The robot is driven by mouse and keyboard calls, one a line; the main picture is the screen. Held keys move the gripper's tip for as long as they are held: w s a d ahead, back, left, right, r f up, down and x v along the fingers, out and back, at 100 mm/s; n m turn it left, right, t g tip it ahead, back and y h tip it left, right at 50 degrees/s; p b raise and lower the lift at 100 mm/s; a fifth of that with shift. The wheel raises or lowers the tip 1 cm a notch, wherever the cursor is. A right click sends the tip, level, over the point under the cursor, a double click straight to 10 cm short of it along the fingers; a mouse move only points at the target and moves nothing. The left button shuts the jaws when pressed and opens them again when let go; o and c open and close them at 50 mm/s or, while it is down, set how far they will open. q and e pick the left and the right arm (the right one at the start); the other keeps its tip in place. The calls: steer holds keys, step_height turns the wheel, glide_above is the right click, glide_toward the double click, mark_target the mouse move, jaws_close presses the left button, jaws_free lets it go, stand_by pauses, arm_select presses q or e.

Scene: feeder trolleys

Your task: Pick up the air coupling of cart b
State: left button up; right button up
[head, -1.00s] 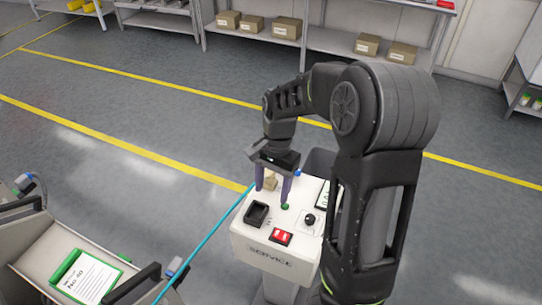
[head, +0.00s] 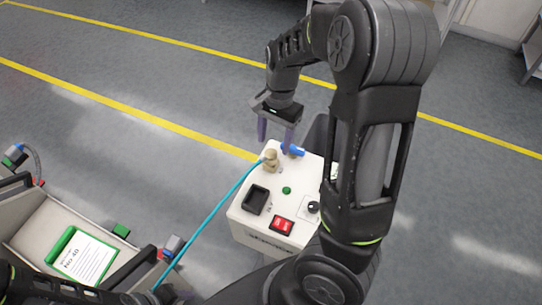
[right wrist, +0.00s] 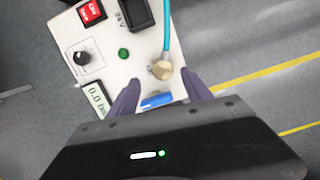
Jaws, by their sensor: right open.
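A brass air coupling (head: 270,158) sits at the back of the white service box's top, at the end of a teal hose (head: 220,202). It also shows in the right wrist view (right wrist: 161,70), near the fingertips. My right gripper (head: 276,138) is open and empty, above and just behind the coupling. In the right wrist view its fingers (right wrist: 160,80) lie on either side of the coupling and a blue lever (right wrist: 156,101). Part of my left arm shows at the lower left, but its gripper cannot be made out. Which cart is cart b is not readable.
The service box (head: 245,228) carries a black socket (head: 256,199), red switch (head: 281,226), green button (head: 286,190) and knob (head: 313,208). A trolley with a green-framed card (head: 82,256) stands at the left, with a blue-grey connector (head: 172,246) near its corner. Floor beyond is clear.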

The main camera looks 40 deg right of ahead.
mark_target(271, 152)
steer(key=shift+f, duration=0.4)
steer(key=shift+f, duration=0.1)
steer(key=f, duration=0.2)
steer(key=a+f, duration=0.1)
steer(key=f, duration=0.2)
steer(key=shift+c, duration=0.6)
jaws_close()
stand_by(0.3)
stand_by(0.4)
